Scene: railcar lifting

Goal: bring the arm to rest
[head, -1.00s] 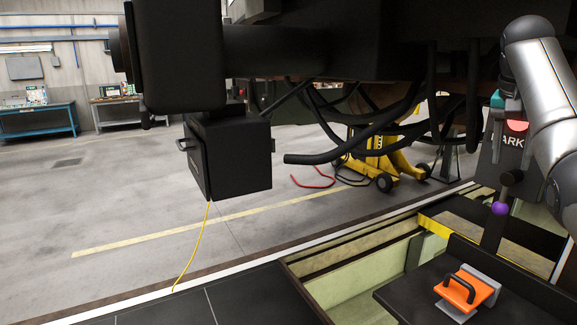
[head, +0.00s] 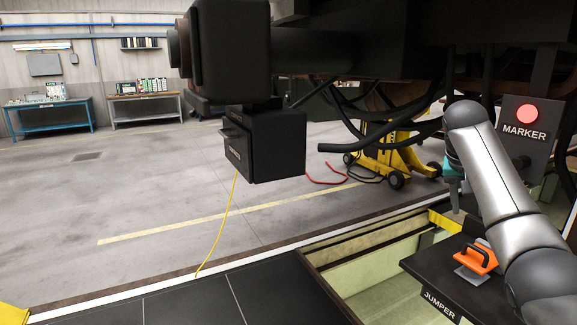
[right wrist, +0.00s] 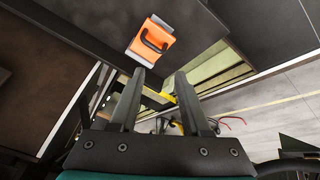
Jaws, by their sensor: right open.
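My right arm comes in from the right in the head view. Its right gripper (head: 455,205) hangs fingers-down beside the marker stand, partly hidden by my forearm. In the right wrist view the two fingers (right wrist: 160,76) are apart with nothing between them. An orange block with a black handle (head: 479,257) sits on the dark shelf labelled JUMPER (head: 425,270), below the gripper. The block also shows beyond the fingertips in the right wrist view (right wrist: 151,40). My left gripper is not in view.
The MARKER panel (head: 523,132) with a red disc stands close behind my right arm. The dark railcar underside (head: 350,45) with hoses hangs overhead, and a black box (head: 265,145) hangs at its left. A yellow jack (head: 395,155) stands behind. The floor at left is clear.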

